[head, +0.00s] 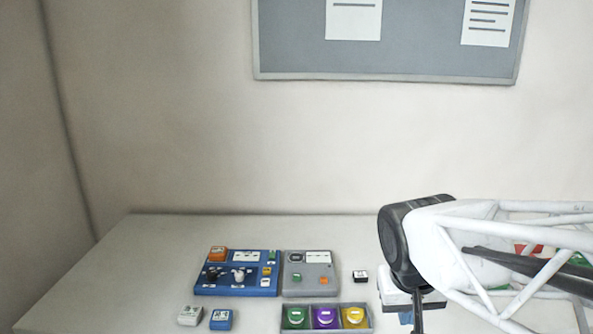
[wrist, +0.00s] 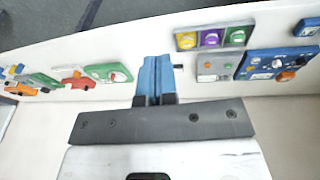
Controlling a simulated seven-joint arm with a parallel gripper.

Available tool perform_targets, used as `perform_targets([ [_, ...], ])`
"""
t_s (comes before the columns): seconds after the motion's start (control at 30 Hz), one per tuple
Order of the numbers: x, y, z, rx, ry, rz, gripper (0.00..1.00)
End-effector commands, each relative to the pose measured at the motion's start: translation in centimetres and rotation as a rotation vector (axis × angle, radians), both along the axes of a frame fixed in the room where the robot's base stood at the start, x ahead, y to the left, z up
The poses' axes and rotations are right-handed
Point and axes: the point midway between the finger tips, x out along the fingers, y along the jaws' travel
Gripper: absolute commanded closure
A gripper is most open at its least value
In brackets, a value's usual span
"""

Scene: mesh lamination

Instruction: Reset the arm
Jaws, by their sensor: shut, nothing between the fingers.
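My gripper (wrist: 156,62) is shut and empty, with its blue fingers pressed together in the wrist view. In the head view my arm comes in from the right, and a blue bit of my gripper (head: 405,318) shows low in the picture, right of the tray. The fingers appear to be above the table (head: 150,240) and touch nothing that I can see. Their tips are mostly hidden in the head view by the wrist and the picture's bottom edge.
A blue panel (head: 238,272), a grey panel (head: 310,274) and a tray (head: 368,325) with green, purple and yellow round pieces stand left of my gripper. Two small blocks (head: 190,316) (head: 221,319) lie front left. A green-framed panel (wrist: 108,75) and several coloured parts lie on the other side.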

Motion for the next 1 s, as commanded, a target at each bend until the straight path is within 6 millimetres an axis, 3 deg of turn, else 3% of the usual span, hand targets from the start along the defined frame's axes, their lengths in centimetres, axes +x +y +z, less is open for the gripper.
perform_targets([
  [0.1,-2.9,-0.4,-0.3,0.038,-0.012,0.011,1.0],
  [0.33,-6.1,-0.4,-1.0,0.083,-0.029,0.031,1.0],
  [1.0,-6.7,-0.4,-1.2,0.093,-0.032,0.038,1.0],
])
